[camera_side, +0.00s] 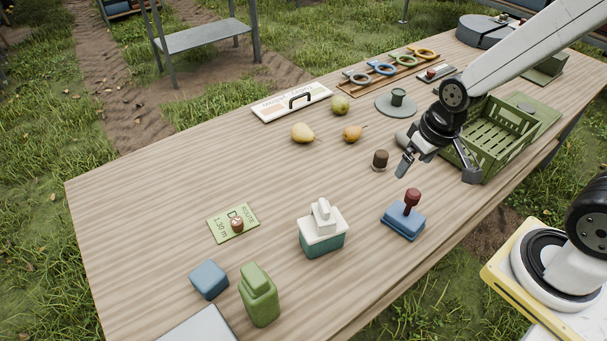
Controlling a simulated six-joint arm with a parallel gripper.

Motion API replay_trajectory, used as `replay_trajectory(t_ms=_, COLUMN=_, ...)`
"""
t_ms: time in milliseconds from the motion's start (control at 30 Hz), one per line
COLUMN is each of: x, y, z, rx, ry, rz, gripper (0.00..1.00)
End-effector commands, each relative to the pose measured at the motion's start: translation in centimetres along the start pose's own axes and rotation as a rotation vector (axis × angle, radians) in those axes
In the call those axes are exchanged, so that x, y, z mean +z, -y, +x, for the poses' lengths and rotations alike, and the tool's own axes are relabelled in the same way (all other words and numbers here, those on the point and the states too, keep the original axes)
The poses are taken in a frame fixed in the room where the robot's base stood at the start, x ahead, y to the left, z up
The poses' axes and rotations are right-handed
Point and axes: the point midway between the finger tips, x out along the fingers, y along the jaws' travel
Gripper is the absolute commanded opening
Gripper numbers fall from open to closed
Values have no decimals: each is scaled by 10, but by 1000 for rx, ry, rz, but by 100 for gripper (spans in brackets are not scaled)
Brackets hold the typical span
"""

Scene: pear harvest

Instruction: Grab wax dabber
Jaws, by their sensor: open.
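My gripper (437,168) is open and empty above the right part of the table, its two fingers spread apart. A small dark brown cylinder (380,159) with a pale base stands on the table just left of the near finger; it may be the wax dabber, but I cannot be sure. A red-handled stamp-like tool (412,200) stands upright on a blue block (403,222), below and in front of the gripper. The gripper looks apart from both.
A green slatted crate (495,135) stands right behind the gripper. Pears (303,133) lie further back, near a green cup (398,97) on a round mat. A teal box with a white handled top (322,232), a green bottle (259,295) and a blue block (208,280) stand in front.

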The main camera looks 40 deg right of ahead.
Motion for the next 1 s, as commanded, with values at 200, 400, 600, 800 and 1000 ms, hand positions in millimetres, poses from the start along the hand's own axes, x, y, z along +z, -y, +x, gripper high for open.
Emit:
replay_trajectory(t_ms=200, x=-11, y=-11, z=16, rx=-38, ry=105, rz=244, gripper=100)
replay_trajectory(t_ms=400, x=-27, y=-22, z=37, rx=-113, ry=238, rz=573, gripper=100)
replay_trajectory(t_ms=600, x=-48, y=-34, z=61, rx=-219, ry=367, rz=904, gripper=100)
replay_trajectory(t_ms=800, x=-72, y=-50, z=85, rx=-356, ry=484, rz=1220, gripper=100)
replay_trajectory(t_ms=1000, x=-99, y=-74, z=109, rx=-528, ry=589, rz=1516, gripper=100)
